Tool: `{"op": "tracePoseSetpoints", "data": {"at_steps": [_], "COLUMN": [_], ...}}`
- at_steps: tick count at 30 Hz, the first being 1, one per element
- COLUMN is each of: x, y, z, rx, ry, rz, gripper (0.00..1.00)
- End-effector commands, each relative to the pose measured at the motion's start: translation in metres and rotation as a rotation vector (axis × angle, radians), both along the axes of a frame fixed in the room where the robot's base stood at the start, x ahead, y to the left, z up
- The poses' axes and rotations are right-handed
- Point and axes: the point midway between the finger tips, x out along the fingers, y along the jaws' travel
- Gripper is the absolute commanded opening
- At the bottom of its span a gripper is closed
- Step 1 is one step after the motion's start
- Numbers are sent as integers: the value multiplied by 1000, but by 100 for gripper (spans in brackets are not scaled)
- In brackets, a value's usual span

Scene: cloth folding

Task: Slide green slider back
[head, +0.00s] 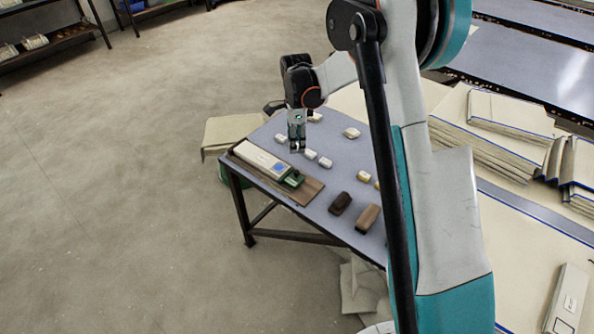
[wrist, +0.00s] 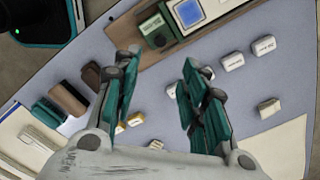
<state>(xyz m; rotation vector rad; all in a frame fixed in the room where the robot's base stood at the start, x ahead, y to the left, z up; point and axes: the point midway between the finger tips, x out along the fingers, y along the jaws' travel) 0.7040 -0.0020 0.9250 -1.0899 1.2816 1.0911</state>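The green slider (head: 293,180) sits near the front right end of a long white device on a brown wooden board (head: 309,190). In the wrist view the green slider (wrist: 153,27) shows near the top, next to a blue square patch (wrist: 189,12). My gripper (head: 297,149) is above the table, behind the board and apart from the slider. In the wrist view my gripper (wrist: 158,80) has its teal fingers spread with nothing between them. The far part of the board is cut off in the wrist view.
The grey-blue table (head: 322,217) holds several small white blocks (head: 325,162), a few yellowish ones, a dark brown block (head: 340,203) and a lighter brown block (head: 368,218). Stacked cloths (head: 480,140) lie on the right.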

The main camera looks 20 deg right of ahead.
Motion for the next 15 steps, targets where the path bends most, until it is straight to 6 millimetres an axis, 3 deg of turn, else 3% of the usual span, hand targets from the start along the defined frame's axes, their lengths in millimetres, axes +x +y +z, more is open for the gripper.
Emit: {"op": "tracePoseSetpoints", "data": {"at_steps": [15], "x": [0], "y": [0], "z": [-94], "rx": [0], "ry": [-1], "rz": [3], "gripper": [39]}}
